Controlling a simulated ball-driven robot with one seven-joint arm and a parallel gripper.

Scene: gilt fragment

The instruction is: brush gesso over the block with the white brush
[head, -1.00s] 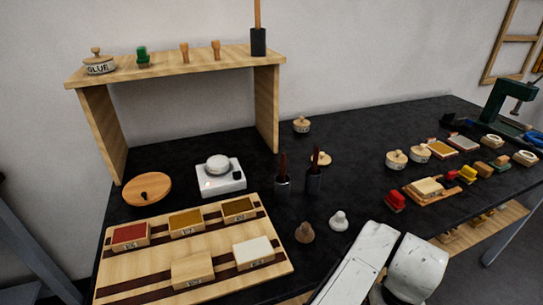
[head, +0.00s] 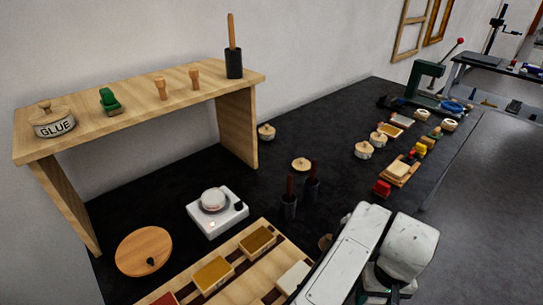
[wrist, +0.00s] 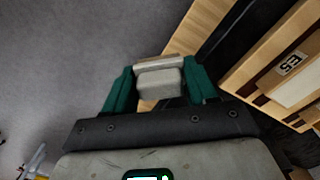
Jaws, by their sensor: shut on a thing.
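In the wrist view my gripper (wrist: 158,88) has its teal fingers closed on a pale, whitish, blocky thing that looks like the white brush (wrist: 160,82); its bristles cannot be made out. The held thing is above the floor, near a pale wooden edge. In the head view the board carries blocks: white (head: 293,277), ochre (head: 213,273), brown (head: 257,240) and a red one cut off below. Which block is meant, and any gesso, cannot be told.
A white hot plate (head: 217,212), round wooden lid (head: 143,251) and dark cups (head: 289,205) stand on the black table.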

